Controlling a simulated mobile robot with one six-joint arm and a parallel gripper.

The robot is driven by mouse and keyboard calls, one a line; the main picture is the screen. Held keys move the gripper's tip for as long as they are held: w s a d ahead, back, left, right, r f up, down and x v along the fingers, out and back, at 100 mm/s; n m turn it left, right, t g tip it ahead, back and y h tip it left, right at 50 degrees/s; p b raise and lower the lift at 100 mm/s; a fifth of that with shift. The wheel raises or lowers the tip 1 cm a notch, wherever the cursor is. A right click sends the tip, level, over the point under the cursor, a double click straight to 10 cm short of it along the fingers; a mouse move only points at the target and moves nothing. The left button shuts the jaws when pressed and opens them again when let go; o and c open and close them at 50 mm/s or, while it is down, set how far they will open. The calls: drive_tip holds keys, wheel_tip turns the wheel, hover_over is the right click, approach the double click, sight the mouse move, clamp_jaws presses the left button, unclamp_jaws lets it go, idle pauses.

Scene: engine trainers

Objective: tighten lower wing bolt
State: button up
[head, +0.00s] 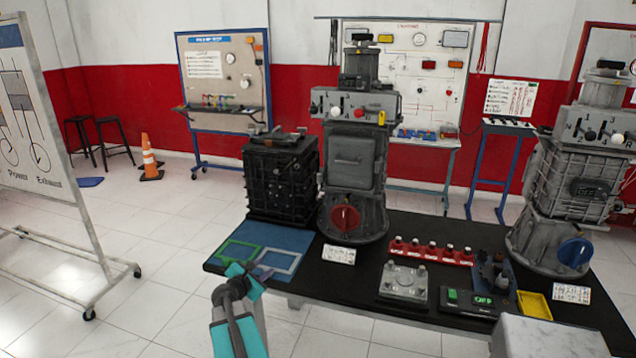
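I cannot single out the lower wing bolt for certain at this size. The middle grey engine trainer (352,160) stands upright on the black table. It has a round red knob (345,218) low on its front and small knobs on a panel higher up. The right grey engine trainer (580,180) has a round blue knob (575,252) low on its front. My gripper (243,275), at the end of a teal and grey arm, is in front of the table's left end, apart from both trainers. Its fingers are too small to read, and I see nothing held.
A black ribbed block (282,180) stands left of the middle trainer. Green (240,250) and grey (280,262) frames lie on a blue mat. A red rack (430,252), metal plate (403,282), switch box (468,302) and yellow tray (534,305) crowd the table's front. A whiteboard (30,130) stands left.

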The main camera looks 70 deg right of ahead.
drive_tip(key=s+d+r+n+h+p, duration=0.1)
drive_tip(key=s+d+r+n, duration=0.15)
drive_tip(key=d+r, duration=0.35)
drive_tip(key=s+d+r+n+h+p, duration=0.1)
drive_tip(key=s+d+r+h, duration=0.15)
drive_tip(key=r, duration=0.45)
drive_tip(key=n+p, duration=0.1)
drive_tip(key=n, duration=0.2)
approach(318, 180)
drive_tip(key=a, duration=0.5)
drive_tip(key=shift+s+d+f+h, duration=0.15)
drive_tip(key=shift+f+h, duration=0.05)
drive_tip(key=shift+h, duration=0.15)
drive_tip(key=shift+d, duration=0.15)
drive_tip(key=shift+w+d+p, duration=0.2)
drive_tip(key=shift+d+p, duration=1)
drive_tip(key=shift+d, duration=2.15)
drive_tip(key=shift+w+d+p, duration=0.2)
drive_tip(key=shift+d+p, duration=0.95)
drive_tip(key=shift+d, duration=2.25)
clamp_jaws()
